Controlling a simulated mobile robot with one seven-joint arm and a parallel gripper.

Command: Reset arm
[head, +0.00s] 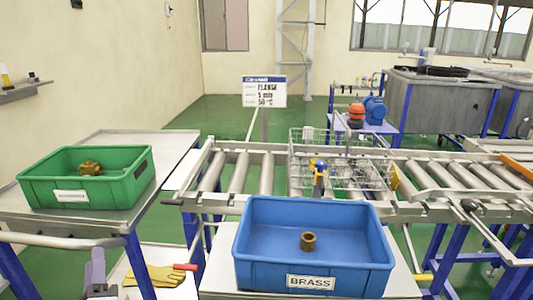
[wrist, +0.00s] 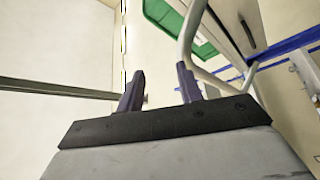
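My gripper (wrist: 160,88) is open in the wrist view, with its two dark purple fingers apart and nothing between them. In the head view part of my gripper (head: 97,272) shows at the lower left, in front of the left table and below the green bin. The green bin (head: 55,196) stands on the left table and holds a brass-coloured fitting (head: 90,168). The blue bin (head: 262,268), labelled BRASS, stands at the front centre and holds a small brass-coloured fitting (head: 308,241). The green bin's underside region also shows in the wrist view (wrist: 180,25).
A roller conveyor (head: 240,172) runs behind the blue bin, with a wire basket (head: 340,170) on it. A metal rail (head: 75,241) edges the left table. Yellow gloves (head: 160,276) and a red-handled tool (head: 185,267) lie low between the tables. A sign (head: 264,92) stands behind the conveyor.

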